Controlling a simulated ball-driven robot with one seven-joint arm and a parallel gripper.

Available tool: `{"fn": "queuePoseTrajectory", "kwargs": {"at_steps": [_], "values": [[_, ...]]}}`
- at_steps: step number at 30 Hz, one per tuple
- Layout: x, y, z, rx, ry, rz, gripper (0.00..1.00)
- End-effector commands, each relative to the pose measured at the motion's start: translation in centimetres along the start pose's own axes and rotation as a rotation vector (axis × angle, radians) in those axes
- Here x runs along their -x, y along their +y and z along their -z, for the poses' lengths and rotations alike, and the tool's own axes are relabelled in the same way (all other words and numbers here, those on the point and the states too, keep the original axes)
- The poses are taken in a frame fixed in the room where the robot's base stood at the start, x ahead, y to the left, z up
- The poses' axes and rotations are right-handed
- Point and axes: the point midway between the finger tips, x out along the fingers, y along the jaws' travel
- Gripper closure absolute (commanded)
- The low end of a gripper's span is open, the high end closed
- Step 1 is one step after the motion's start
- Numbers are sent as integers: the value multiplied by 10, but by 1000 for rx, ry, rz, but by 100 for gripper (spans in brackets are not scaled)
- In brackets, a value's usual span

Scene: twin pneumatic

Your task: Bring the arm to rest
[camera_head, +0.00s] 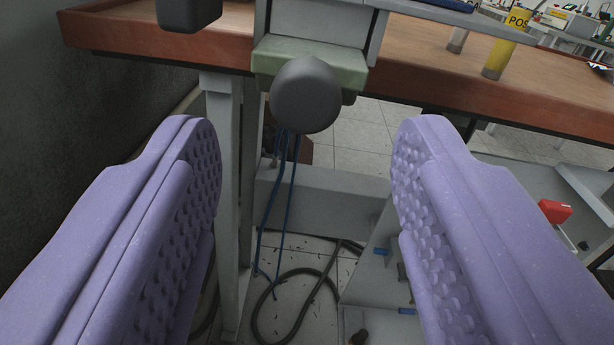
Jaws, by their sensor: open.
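My gripper (306,160) shows in the head camera view as two purple padded fingers, one at the left and one at the right. The fingers stand wide apart. Nothing is held between them. Through the gap I see a dark grey rounded knob (305,95) on a pale green block (268,60) at the table's edge. It appears beyond the fingertips, and I see no contact. The rest of my arm is out of view.
A wooden-topped table (150,38) crosses the top, with a grey leg (225,180) below. A yellow post (503,50) stands on it. Blue tubes (288,200) and a black hose (300,300) hang or lie beneath. A dark wall (50,120) is at left. A red part (555,211) is at right.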

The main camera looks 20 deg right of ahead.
Motion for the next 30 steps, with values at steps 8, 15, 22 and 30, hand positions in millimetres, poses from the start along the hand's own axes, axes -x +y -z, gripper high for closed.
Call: {"fn": "queuePoseTrajectory", "kwargs": {"at_steps": [8,15,22,30], "values": [[30,1,1,1,1,-2,45],[30,1,0,0,1,-2,45],[25,-1,9,-4,4,10,45],[-26,-11,182,-59,8,194,45]]}}
